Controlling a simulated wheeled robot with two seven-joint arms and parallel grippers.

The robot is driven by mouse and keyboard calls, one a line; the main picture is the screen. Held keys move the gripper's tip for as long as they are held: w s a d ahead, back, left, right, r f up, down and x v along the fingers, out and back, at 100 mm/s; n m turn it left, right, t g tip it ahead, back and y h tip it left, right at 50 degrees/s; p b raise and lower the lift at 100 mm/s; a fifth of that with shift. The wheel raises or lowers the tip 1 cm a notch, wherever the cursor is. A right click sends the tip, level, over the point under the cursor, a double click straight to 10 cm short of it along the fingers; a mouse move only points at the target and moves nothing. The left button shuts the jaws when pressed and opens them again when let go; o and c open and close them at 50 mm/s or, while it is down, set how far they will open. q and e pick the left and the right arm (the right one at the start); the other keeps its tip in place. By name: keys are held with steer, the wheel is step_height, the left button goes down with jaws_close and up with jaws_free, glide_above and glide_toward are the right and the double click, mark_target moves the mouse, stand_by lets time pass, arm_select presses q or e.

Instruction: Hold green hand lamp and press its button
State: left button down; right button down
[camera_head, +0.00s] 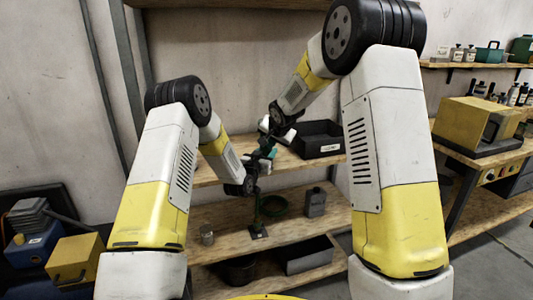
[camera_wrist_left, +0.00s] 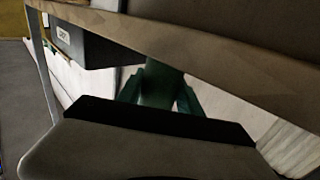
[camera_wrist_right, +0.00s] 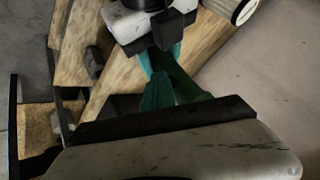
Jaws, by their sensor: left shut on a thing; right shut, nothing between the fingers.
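The green hand lamp (camera_wrist_left: 162,82) shows only in part, as a dark green shape in the left wrist view, held between the fingers of my left gripper (camera_wrist_left: 160,92). In the head view, a small green patch (camera_head: 272,154) shows where my two grippers meet, in front of the shelves. My left gripper comes up from below and is shut on the lamp. My right gripper (camera_head: 274,138) comes down from above, shut and empty, close to it. In the right wrist view, its fingertips (camera_wrist_right: 164,65) are together near my left gripper. The button is hidden, and I cannot tell whether they touch.
A wooden shelf rack stands behind, with a black bin (camera_head: 319,139) on the upper board. A bench with a yellow box (camera_head: 470,124) is at right.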

stand_by(0.4)
steer(key=shift+s+d, duration=0.1)
steer(key=shift+s, duration=0.3)
steer(key=s+d, duration=0.2)
steer(key=s, duration=0.3)
steer(key=shift+s, duration=0.4)
arm_select(q)
steer(key=c, duration=0.7)
jaws_free()
